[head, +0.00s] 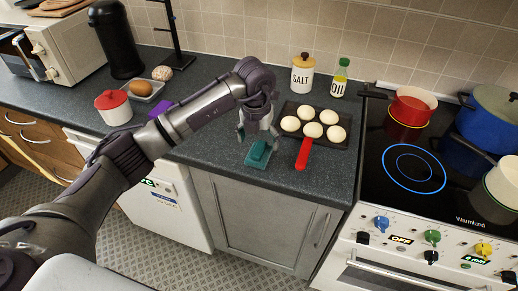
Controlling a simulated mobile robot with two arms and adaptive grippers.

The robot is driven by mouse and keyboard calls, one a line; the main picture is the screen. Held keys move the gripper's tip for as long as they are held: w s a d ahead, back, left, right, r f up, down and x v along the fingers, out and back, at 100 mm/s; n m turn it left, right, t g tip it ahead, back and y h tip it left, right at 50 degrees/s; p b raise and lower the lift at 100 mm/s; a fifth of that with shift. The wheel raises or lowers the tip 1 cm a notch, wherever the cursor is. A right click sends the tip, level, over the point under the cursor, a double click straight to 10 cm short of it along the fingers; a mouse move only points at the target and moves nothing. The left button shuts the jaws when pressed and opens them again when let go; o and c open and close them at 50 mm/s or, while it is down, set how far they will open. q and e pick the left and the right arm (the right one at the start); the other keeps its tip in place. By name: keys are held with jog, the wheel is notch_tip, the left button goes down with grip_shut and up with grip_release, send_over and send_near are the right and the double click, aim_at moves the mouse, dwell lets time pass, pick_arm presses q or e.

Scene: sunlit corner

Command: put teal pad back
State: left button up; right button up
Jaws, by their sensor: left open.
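The teal pad (262,159) lies on the dark countertop near its front edge, left of the red-handled tray. A raised teal part shows on top of it. My left gripper (259,139) points down just above the pad, its fingers open and apart on either side. I cannot tell whether the fingertips touch the pad. A purple flat piece (162,109) lies further left, partly behind my left arm. My right gripper is not in view.
A dark tray (333,137) with several pale round buns and a red handle (304,153) sits close right of the gripper. The salt jar (302,75) and oil bottle (340,79) stand behind. The stove (400,205) with a red pot (412,106) is further right.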

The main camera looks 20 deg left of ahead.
aim_at(258, 151)
pick_arm(q)
notch_tip(258, 151, up, 8)
jog(key=s+b, duration=0.1)
jog(key=shift+b, duration=0.35)
jog(key=shift+d, duration=0.1)
dwell(1.2)
